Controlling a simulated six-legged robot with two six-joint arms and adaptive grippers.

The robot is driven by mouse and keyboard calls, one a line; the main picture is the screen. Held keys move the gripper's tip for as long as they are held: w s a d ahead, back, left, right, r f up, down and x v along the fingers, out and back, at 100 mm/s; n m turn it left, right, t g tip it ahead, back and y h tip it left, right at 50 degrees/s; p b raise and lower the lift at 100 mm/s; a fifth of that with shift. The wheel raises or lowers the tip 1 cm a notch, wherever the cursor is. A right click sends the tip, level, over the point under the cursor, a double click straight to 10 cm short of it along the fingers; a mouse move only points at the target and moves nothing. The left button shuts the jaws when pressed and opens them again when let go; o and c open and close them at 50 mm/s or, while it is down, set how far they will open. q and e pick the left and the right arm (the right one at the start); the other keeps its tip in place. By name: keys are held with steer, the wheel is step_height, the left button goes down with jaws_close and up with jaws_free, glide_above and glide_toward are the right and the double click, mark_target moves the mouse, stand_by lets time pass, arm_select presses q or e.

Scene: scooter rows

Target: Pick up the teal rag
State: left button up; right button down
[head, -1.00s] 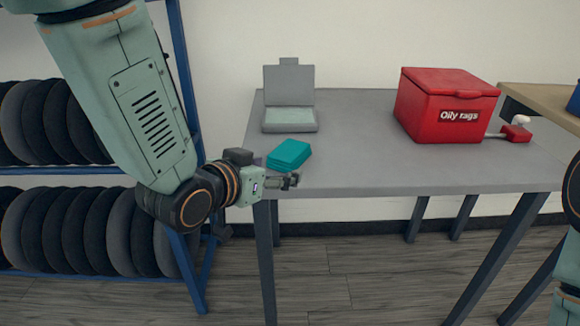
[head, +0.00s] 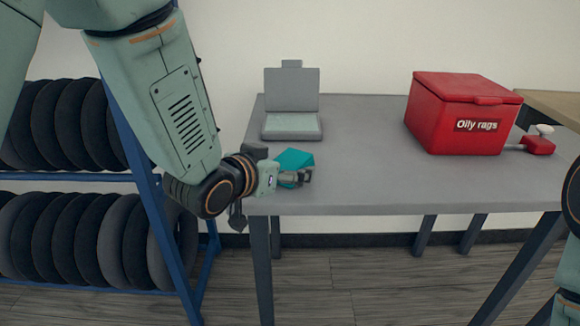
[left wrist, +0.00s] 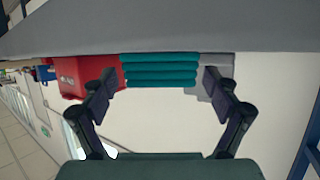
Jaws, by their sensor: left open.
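The teal rag (head: 297,157), a folded stack, lies on the grey table near its front left edge. My left gripper (head: 306,176) is in front of it in the head view and hides its lower part. In the left wrist view, which is upside down, the layered edge of the rag (left wrist: 160,70) shows between the two spread, empty fingers. The rag is ahead of the fingertips; I cannot tell whether they touch it. My right gripper is out of view.
A grey open case (head: 292,125) stands behind the rag. A red lidded box (head: 455,125) reading "Oily rags" is at the right of the table (head: 370,170). A blue rack of tyres (head: 60,215) stands left. The table's middle is clear.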

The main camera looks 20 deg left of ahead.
arm_select(q)
steer(key=shift+w+f, duration=0.1)
steer(key=shift+c, duration=1.3)
steer(key=c, duration=0.9)
